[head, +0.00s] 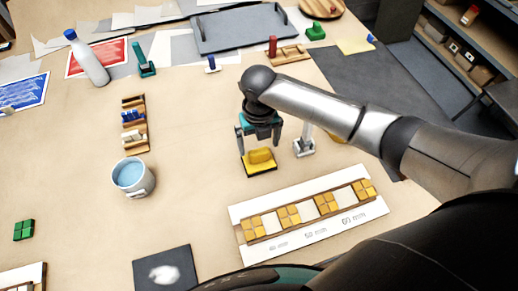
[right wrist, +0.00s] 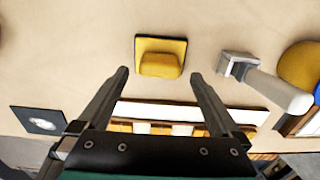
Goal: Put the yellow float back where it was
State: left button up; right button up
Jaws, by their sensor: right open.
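The yellow float (head: 260,157) is a yellow pad with a raised yellow grip on a thin dark edge. It lies flat on the table in the middle of the head view, and it also shows in the right wrist view (right wrist: 160,63). My right gripper (head: 257,146) hangs over it with its fingers apart. In the right wrist view my right gripper (right wrist: 157,76) is open and empty, and the float lies just beyond the fingertips, not between them. My left gripper is not in view.
A grey-white handled tool (head: 304,146) stands close right of the float. A white panel (head: 312,227) with yellow tile blocks lies in front. A blue-filled bucket (head: 131,176) stands left. A dark tray (head: 240,29) lies at the back. Table between bucket and float is clear.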

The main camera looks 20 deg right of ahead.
aim_at(259, 151)
notch_tip(259, 151, up, 7)
dwell(0.3)
jog(key=shift+s, duration=0.1)
dwell(0.4)
